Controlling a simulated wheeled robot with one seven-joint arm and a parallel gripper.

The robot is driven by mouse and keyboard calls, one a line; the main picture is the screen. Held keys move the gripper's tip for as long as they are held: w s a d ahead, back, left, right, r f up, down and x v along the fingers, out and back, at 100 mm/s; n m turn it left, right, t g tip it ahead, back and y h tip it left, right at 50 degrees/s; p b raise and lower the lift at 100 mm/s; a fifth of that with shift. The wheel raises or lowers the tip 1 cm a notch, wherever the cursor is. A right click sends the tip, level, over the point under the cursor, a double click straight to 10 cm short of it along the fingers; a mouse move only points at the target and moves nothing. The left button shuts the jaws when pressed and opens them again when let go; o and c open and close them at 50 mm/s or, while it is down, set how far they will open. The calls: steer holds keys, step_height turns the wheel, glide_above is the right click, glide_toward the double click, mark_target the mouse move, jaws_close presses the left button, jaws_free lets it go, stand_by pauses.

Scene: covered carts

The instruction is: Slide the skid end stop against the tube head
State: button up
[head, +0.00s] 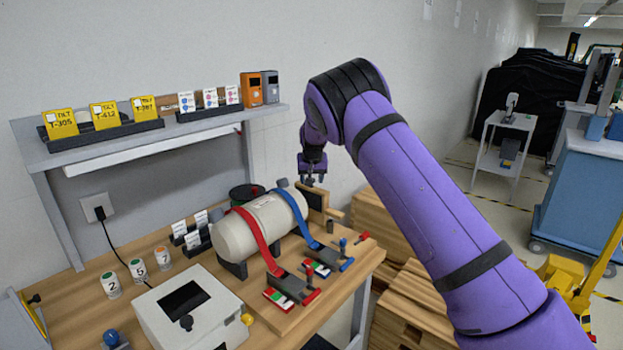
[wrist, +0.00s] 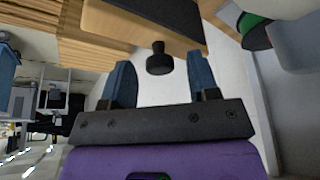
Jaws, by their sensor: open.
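A pale cylindrical tube (head: 242,233) lies on the wooden skid (head: 290,318), with a red strap (head: 257,243) and a blue strap (head: 297,218) over it. The wooden end stop (head: 318,198) stands by the tube's right head; whether they touch is not clear. In the wrist view, the end stop's wood (wrist: 130,25) carries a dark pad and a black knob (wrist: 159,60). My gripper (head: 311,180) is above the end stop, pointing down. In the wrist view, its fingers (wrist: 159,70) are apart, with the knob showing between their tips and no visible contact.
A shelf (head: 160,140) with yellow tilt tags and cards runs along the wall behind. A white box (head: 188,310) and numbered cups (head: 137,268) stand at the front left. Stacked wooden crates (head: 375,225) stand right of the bench.

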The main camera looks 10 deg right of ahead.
jaws_close()
steer(key=shift+s+a, duration=0.45)
steer(key=shift+a, duration=0.2)
steer(key=shift+s+a, duration=0.4)
steer(key=shift+a, duration=0.2)
jaws_free()
steer(key=shift+d, duration=0.1)
